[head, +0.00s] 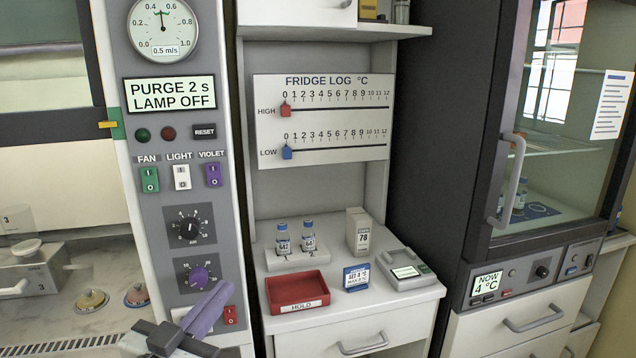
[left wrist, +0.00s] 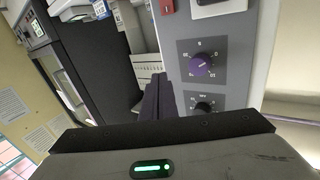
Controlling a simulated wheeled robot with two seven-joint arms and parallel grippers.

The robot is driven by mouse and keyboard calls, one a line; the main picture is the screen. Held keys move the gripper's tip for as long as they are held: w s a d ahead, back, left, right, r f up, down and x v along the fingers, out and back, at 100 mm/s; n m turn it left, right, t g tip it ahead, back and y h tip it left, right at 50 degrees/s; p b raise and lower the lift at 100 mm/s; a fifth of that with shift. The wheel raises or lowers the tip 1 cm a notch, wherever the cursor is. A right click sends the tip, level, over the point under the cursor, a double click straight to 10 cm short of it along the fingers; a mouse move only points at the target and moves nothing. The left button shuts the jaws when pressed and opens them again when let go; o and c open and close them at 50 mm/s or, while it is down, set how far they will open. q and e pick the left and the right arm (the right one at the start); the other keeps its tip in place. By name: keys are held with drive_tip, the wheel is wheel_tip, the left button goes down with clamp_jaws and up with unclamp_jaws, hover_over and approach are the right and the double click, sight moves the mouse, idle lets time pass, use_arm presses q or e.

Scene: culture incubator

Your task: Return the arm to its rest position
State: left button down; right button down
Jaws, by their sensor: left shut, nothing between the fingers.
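My left gripper (head: 222,290) is at the bottom of the head view, in front of the lower part of the grey control panel (head: 178,215). Its two dark fingers are together with nothing between them, pointing up and to the right. They are close to the purple knob (head: 199,277) and the red switch (head: 230,315), but I cannot tell if they touch either. In the left wrist view the shut fingers (left wrist: 157,98) stand beside the panel with its purple knob (left wrist: 202,64). My right gripper is in neither view.
A shelf right of the panel holds two vials (head: 283,238), a red tray (head: 297,291), a blue sign (head: 356,277) and a grey device (head: 406,268). A glass-door fridge (head: 560,120) stands further right. A worktop with small dishes (head: 92,300) is at the left.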

use_arm(q)
drive_tip(key=s+f+n+g+y, duration=0.1)
drive_tip(key=s+f+g, duration=0.35)
drive_tip(key=f, duration=0.85)
drive_tip(key=s+f+g+y, duration=0.1)
drive_tip(key=s+f, duration=0.6)
drive_tip(key=f, duration=0.5)
drive_tip(key=s+f+g, duration=0.3)
drive_tip(key=s+f, duration=1)
drive_tip(key=s, duration=0.2)
drive_tip(key=shift+f+n+g+y, duration=0.2)
drive_tip(key=shift+n+g+y, duration=0.1)
drive_tip(key=shift+n+g, duration=0.1)
